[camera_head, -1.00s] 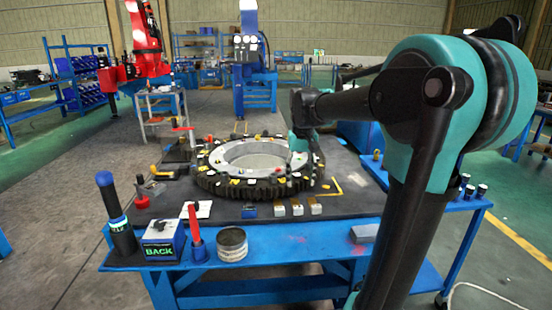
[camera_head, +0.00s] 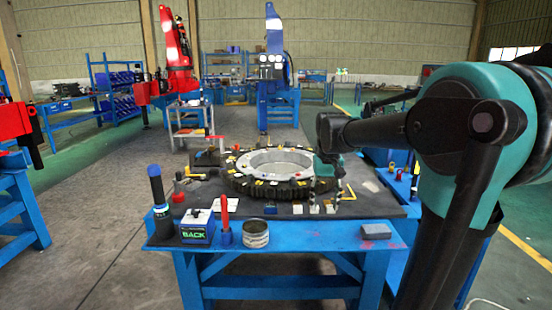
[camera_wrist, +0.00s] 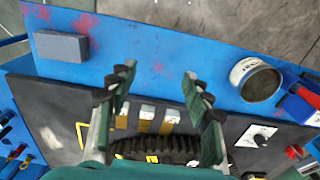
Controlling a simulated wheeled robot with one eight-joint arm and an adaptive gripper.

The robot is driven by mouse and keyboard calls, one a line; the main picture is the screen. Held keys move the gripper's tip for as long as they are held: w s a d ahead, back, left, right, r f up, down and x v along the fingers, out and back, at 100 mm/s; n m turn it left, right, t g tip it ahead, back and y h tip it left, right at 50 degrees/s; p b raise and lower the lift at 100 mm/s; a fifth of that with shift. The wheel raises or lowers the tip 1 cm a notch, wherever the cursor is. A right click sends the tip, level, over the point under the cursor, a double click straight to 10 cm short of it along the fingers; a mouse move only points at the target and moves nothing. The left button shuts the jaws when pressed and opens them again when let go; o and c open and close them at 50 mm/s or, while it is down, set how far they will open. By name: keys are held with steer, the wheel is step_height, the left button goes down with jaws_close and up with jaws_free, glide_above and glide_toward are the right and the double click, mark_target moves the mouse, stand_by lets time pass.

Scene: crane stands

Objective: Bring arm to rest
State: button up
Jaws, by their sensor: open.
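My gripper (camera_wrist: 158,85) is open and empty in the wrist view, its two fingers spread above the blue table's dark mat. In the head view my gripper (camera_head: 326,172) hangs at the right part of the large toothed ring, partly hidden behind my arm's links. The arm reaches in from the right, bent at the elbow. The toothed ring (camera_head: 245,185) lies flat on the mat; its edge shows between the fingers in the wrist view (camera_wrist: 160,146). Small pale blocks (camera_head: 314,209) stand in front of the ring.
On the blue table (camera_head: 285,240) stand a black-and-blue bottle (camera_head: 160,202), a box marked BACK (camera_head: 197,226), a red-handled tool (camera_head: 225,224) and a tin (camera_head: 255,234). A grey block (camera_head: 375,231) lies at the front right. Red (camera_head: 177,55) and blue (camera_head: 275,55) cranes stand behind.

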steer(key=s+d+f+t, duration=0.2)
steer(key=s+f, duration=0.6)
steer(key=f, duration=0.2)
steer(key=s+d+f+t, duration=0.1)
steer(key=s+f+t, duration=0.1)
steer(key=s+f, duration=0.7)
steer(key=shift+d+f, duration=0.35)
steer(key=shift+f, duration=0.05)
